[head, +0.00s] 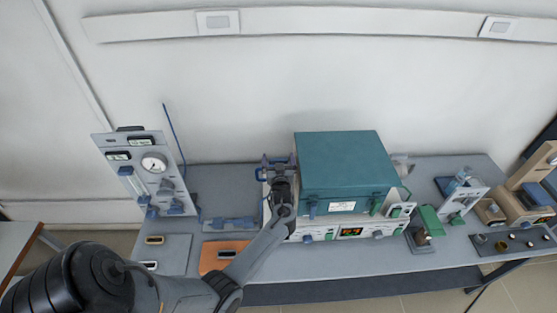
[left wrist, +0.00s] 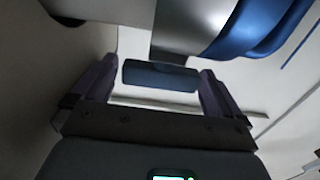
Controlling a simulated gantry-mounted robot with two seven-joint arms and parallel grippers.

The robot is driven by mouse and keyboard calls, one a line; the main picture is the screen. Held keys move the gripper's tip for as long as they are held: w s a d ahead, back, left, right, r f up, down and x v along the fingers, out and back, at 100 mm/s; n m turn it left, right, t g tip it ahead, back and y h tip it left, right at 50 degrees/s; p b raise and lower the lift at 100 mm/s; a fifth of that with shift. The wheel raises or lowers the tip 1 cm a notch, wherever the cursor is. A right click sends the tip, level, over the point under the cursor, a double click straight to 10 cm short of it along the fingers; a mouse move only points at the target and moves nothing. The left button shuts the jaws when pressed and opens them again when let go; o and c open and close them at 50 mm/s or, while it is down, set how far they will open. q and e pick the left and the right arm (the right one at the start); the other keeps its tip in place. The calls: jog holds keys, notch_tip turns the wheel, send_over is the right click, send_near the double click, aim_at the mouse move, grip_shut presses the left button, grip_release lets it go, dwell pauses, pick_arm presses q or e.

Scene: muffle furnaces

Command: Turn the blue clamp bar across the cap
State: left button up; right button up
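The teal furnace (head: 345,165) stands on the grey bench, with metal and blue fittings (head: 261,174) at its left side. My left gripper (head: 279,160) is at these fittings, and my arm hides part of them. In the left wrist view my left gripper (left wrist: 158,88) has its two fingers wide apart. A dark blue bar (left wrist: 160,75) shows between the fingertips, with no clear grip on it. A grey metal part (left wrist: 180,25) with a bright blue piece (left wrist: 250,30) crosses the top of that view. I cannot tell which of these is the cap. My right gripper is not in view.
A gas panel (head: 152,172) with a gauge stands left of the furnace. An orange mat (head: 213,254) and a blue-grey tray (head: 232,224) lie at the front left. A green-and-grey device (head: 425,225) and other equipment stand to the right. The bench behind the tray is clear.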

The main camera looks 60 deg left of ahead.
pick_arm(q)
jog(key=shift+d, duration=0.1)
jog(key=v, duration=1)
jog(key=shift+s+d+b, duration=0.2)
jog(key=shift+d+b, duration=0.1)
jog(key=shift+b, duration=0.15)
jog(key=shift+f, duration=0.1)
